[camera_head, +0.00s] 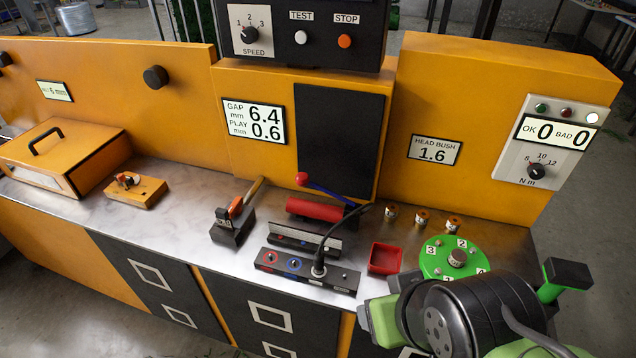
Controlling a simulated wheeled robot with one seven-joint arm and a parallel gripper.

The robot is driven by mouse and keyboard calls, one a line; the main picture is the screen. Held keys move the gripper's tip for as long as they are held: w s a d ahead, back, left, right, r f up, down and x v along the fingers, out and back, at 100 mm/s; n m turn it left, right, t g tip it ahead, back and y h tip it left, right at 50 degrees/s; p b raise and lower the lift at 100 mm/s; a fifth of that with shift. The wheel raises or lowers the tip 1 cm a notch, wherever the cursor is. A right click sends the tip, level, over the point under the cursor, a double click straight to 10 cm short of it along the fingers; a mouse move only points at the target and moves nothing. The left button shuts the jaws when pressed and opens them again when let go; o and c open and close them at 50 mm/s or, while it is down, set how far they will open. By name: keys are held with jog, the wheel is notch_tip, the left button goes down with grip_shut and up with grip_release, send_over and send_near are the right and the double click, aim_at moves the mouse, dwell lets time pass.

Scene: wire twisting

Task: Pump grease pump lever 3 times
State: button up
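The grease pump lever (328,192) is a thin blue rod with a red ball (302,179) at its upper left end. It slants down to the right over a red cylinder (315,209), which lies on the metal bench against the orange panel. My green and black arm (470,310) fills the lower right corner, in front of the bench and to the right of the lever. It is well apart from the lever. My arm's links hide whether the fingers are open or shut, and I cannot make out the fingertips. Nothing touches the lever.
A black socket strip (283,262) with an upright cable stands in front of the cylinder. A red bin (385,258), a green numbered disc (437,260) and small metal parts (422,219) lie between lever and arm.

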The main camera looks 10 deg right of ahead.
grip_shut()
dwell(1.6)
